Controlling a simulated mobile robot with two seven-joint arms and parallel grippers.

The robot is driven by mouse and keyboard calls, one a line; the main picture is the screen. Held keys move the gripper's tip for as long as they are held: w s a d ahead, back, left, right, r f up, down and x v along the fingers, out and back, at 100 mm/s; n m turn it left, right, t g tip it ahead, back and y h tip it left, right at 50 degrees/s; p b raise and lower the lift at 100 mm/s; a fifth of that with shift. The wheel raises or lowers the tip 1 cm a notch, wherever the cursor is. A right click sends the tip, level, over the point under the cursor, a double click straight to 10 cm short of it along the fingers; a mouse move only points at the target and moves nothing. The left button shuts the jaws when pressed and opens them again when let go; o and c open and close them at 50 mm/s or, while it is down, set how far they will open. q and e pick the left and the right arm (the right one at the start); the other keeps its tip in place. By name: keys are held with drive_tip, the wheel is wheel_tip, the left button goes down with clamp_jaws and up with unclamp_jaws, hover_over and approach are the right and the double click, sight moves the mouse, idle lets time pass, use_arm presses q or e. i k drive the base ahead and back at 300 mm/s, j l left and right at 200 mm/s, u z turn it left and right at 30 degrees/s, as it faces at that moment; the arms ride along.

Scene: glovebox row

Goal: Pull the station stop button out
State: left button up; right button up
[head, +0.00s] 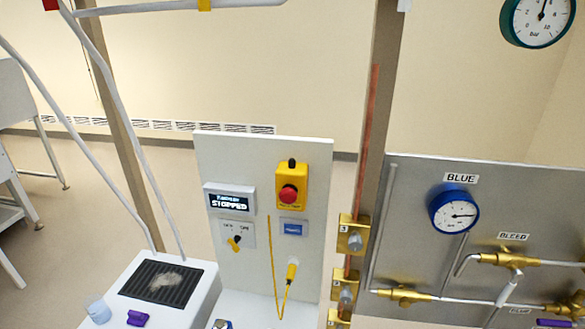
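The station stop button (288,194) is a red mushroom head on a yellow box with a black knob on top. The box is mounted on the upper right of an upright white panel (229,155). Left of it a small display (229,200) reads "STOPPED" on its lower line. I cannot tell from this view how far in the red head sits. Neither of my grippers shows in the head view.
Below the button are a blue label plate (291,229), a yellow selector switch (235,243) and a hanging yellow cord (274,265). On the right stands a grey panel with a blue gauge (455,210) and brass valves. A black grille (160,285) lies lower left.

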sight(288, 196)
drive_tip(key=i+j, duration=0.15)
drive_tip(key=j, duration=0.2)
drive_tip(key=i+j, duration=0.1)
drive_tip(key=j, duration=0.3)
drive_tip(key=i+j+u, duration=0.1)
drive_tip(key=j, duration=0.25)
drive_tip(key=i+j, duration=0.2)
drive_tip(key=j, duration=0.2)
